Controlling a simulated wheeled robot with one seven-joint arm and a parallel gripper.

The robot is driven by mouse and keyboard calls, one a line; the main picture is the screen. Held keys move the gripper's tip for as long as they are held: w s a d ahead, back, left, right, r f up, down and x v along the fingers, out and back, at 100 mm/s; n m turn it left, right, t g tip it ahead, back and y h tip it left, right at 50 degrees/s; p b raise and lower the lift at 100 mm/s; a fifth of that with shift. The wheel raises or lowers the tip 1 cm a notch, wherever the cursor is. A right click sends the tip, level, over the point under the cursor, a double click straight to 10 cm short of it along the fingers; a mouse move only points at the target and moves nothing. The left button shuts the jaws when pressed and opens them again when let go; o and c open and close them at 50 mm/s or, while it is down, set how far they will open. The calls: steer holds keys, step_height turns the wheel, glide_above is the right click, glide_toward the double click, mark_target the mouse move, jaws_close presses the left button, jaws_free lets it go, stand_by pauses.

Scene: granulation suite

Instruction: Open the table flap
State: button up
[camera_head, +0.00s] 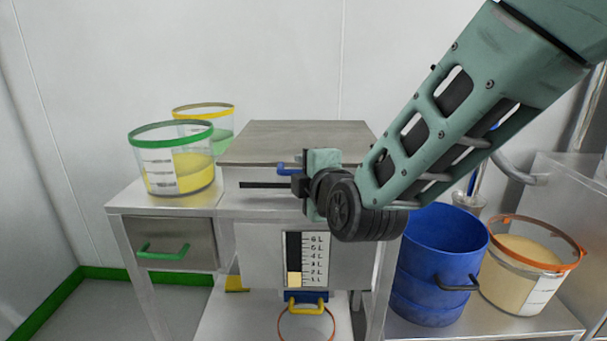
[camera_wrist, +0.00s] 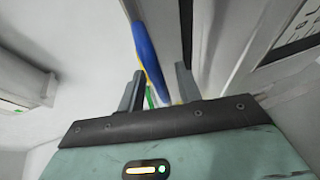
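The table flap (camera_head: 290,137) appears to be the flat grey metal top of the central unit, and it lies level. A blue handle (camera_head: 288,169) sits at its front edge. My gripper (camera_head: 299,180) is at this front edge, beside the handle, and partly hides it. In the wrist view a blue bar (camera_wrist: 148,52), likely the same handle, runs between the two separated fingers of my gripper (camera_wrist: 159,69). There is a visible gap to the right finger, so the gripper looks open. Whether the left finger touches the bar is unclear.
A green-rimmed bucket (camera_head: 171,170) and a yellow-rimmed bucket (camera_head: 222,130) stand left of the flap. A drawer with a green handle (camera_head: 163,251) is below. A blue bin (camera_head: 436,265) and an orange-rimmed bucket (camera_head: 525,270) stand at right. A level gauge (camera_head: 307,259) is on the unit's front.

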jaws_close()
steer(key=shift+r, duration=0.1)
